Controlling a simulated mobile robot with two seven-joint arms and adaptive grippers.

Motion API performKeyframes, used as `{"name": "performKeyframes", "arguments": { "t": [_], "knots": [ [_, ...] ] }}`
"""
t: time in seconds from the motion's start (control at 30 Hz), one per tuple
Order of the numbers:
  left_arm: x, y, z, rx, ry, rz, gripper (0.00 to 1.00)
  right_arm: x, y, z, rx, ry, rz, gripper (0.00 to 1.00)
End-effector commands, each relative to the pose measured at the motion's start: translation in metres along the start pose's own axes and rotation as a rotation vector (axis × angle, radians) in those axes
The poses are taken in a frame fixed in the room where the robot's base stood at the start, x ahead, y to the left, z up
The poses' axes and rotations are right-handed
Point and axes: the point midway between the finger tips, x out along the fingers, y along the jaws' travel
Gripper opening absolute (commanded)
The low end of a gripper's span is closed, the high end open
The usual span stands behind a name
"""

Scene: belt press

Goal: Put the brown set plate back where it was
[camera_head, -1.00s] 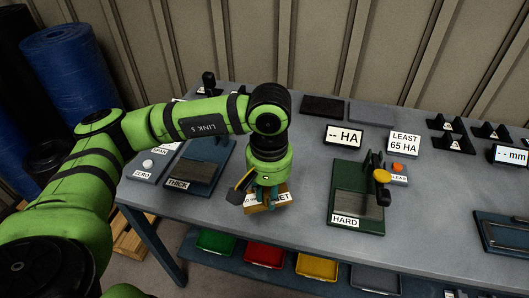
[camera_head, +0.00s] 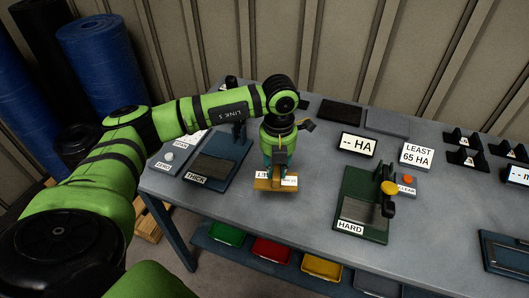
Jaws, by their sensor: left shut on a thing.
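The brown set plate (camera_head: 264,184) is in the camera_head view, near the front middle of the table, between the THICK fixture (camera_head: 216,167) and the HARD fixture (camera_head: 362,205). It is a small brown piece with a white label, partly covered by my gripper. My left gripper (camera_head: 276,172) points down from above and is shut on the plate. I cannot tell whether the plate touches the table or hangs just above it. My right gripper is not in view.
The grey table (camera_head: 300,222) has bare room around the plate. A "-- HA" display (camera_head: 357,145) and a "LEAST 65 HA" sign (camera_head: 416,155) stand at right. A dark pad (camera_head: 339,113) and a grey pad (camera_head: 387,122) lie at the back. Coloured bins (camera_head: 271,250) sit below the front edge.

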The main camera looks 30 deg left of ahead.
Motion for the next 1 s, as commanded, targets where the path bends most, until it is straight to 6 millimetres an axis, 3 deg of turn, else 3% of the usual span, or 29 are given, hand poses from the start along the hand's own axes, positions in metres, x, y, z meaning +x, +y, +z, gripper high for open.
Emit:
{"name": "performKeyframes", "arguments": {
  "t": [0.1, 0.3, 0.5, 0.7, 1.0],
  "knots": [
    [-0.001, 0.013, 0.008, -0.348, -0.001, -0.004, 0.00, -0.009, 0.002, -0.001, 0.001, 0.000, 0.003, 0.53],
    [0.002, 0.031, 0.017, -0.878, -0.002, -0.010, 0.00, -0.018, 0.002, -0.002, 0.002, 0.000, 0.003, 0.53],
    [0.006, 0.043, 0.022, -1.209, -0.004, -0.014, 0.00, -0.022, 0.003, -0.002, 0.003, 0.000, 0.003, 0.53],
    [0.007, 0.047, 0.023, -1.315, -0.004, -0.016, 0.00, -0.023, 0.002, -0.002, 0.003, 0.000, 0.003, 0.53],
    [0.007, 0.047, 0.023, -1.313, -0.004, -0.016, 0.00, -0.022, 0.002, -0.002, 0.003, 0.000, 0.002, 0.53]
  ]
}}
